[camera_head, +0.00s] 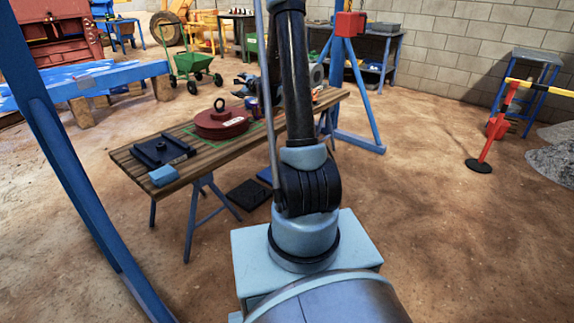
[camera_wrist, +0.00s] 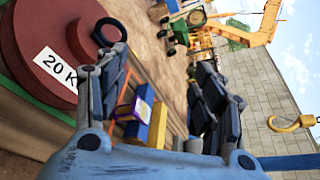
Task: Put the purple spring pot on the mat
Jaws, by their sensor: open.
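In the wrist view a small purple object with a pale yellow-and-white face (camera_wrist: 145,100), seemingly the spring pot, lies between my gripper's fingers, nearer the left one. I cannot tell whether a finger touches it. My gripper (camera_wrist: 158,62) is open, its two dark fingers wide apart. In the head view a small purple item (camera_head: 251,103) shows on the bench just left of my arm, partly hidden. A dark flat mat (camera_head: 247,195) lies on the floor under the bench; I cannot tell if it is the task's mat.
A round red weight (camera_head: 221,122) with a lifting ring stands on the wooden bench (camera_head: 208,164), beside my gripper. A blue block (camera_wrist: 157,126) and a yellow piece (camera_wrist: 192,122) lie by the purple object. A black plate (camera_head: 160,150) occupies the bench's near end.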

